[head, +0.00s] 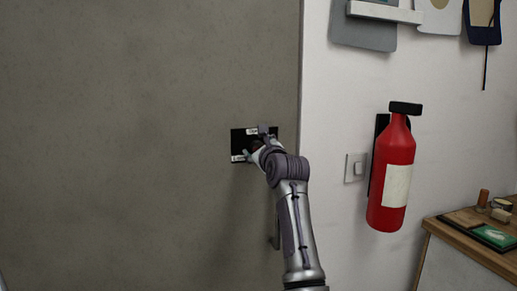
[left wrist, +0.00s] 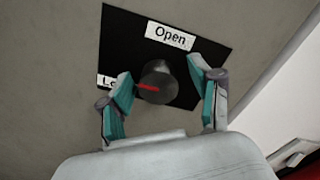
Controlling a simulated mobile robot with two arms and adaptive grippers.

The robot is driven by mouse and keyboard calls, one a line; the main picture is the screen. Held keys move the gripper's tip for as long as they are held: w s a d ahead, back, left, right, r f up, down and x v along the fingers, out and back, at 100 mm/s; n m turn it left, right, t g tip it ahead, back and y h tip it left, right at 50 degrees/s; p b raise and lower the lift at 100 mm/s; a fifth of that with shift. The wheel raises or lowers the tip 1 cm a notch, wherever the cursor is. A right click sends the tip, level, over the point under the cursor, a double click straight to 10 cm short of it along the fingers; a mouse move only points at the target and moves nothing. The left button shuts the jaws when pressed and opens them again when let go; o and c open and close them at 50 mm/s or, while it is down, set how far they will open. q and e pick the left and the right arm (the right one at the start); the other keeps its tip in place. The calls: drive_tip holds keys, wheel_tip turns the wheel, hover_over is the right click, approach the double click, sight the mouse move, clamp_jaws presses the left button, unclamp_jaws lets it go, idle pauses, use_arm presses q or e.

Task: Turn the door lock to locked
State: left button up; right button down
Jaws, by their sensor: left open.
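The door lock is a black plate (head: 240,143) on the grey door (head: 130,150). It also shows in the left wrist view (left wrist: 128,30), with a white "Open" label (left wrist: 170,36) at the top and a label starting "Lo" (left wrist: 109,82) at left, partly hidden by a finger. The round dark knob (left wrist: 163,82) has a red pointer (left wrist: 147,87) directed left toward the "Lo" label. My left gripper (head: 256,145) is at the plate, open, with one teal finger on each side of the knob (left wrist: 161,76). I cannot tell whether the fingers touch it. My right gripper is out of view.
A door handle (head: 276,230) sits below the lock, partly behind my arm. On the white wall at right are a light switch (head: 356,167) and a red fire extinguisher (head: 392,175). A wooden counter (head: 470,247) with small items stands at far right.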

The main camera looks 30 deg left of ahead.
sight(255, 110)
use_arm(q)
wheel_tip(255, 110, up, 10)
drive_tip(key=shift+f, duration=0.1)
idle(0.4)
